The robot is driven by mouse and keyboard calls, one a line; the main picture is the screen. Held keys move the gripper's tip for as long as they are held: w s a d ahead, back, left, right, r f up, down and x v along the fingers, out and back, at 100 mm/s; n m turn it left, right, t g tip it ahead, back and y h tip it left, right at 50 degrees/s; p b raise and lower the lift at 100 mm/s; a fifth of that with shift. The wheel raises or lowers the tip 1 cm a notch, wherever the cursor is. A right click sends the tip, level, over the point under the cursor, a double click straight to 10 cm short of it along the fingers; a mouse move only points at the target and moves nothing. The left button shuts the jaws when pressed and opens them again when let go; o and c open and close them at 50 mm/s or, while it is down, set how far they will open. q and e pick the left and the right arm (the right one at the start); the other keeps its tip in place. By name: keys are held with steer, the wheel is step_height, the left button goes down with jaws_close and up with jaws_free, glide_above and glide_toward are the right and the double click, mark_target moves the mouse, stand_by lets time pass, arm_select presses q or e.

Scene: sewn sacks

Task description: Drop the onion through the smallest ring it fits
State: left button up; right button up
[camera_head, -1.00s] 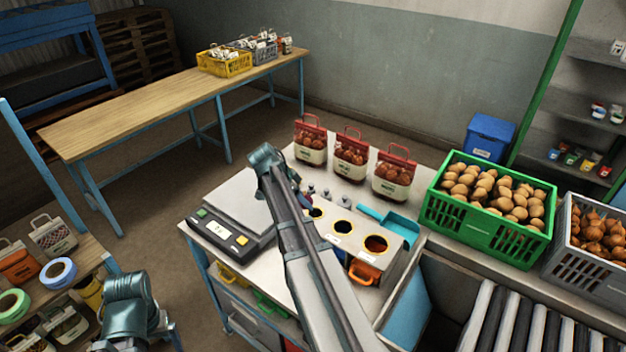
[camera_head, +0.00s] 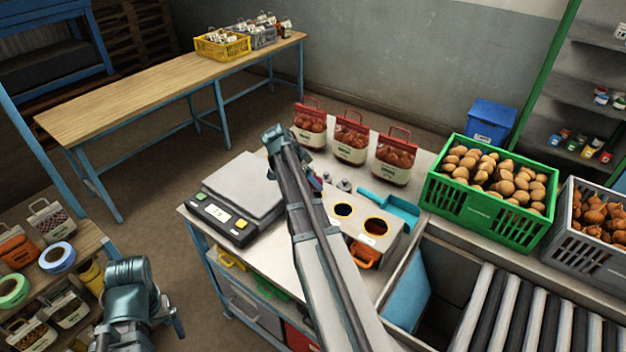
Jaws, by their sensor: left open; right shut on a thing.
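A grey sizing box has round, yellow-rimmed rings in its top. The middle ring (camera_head: 344,210) and the right ring (camera_head: 376,226) show, and the ring further left is hidden behind my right arm. My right gripper (camera_head: 312,182) is mostly hidden behind its own forearm, close to the back left of the box. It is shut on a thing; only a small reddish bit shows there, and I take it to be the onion. My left gripper (camera_head: 172,315) is open and empty at the lower left, over the floor, away from the box.
A scale (camera_head: 235,195) stands left of the box. A blue scoop (camera_head: 392,208) lies at its back right. Three red-topped sacks (camera_head: 351,142) stand behind. A green potato crate (camera_head: 490,205) and a grey onion crate (camera_head: 570,235) are at right, by a roller conveyor (camera_head: 535,320).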

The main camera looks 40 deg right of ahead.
mark_target(313, 187)
steer(key=shift+f+b, duration=1.45)
steer(key=shift+f, duration=0.4)
steer(key=o, duration=1.5)
steer(key=shift+c, duration=0.2)
steer(key=shift+r, duration=0.1)
steer(key=p+v, duration=1.2)
steer(key=v, duration=0.1)
steer(key=shift+a+r, duration=0.2)
steer(key=shift+r, duration=0.1)
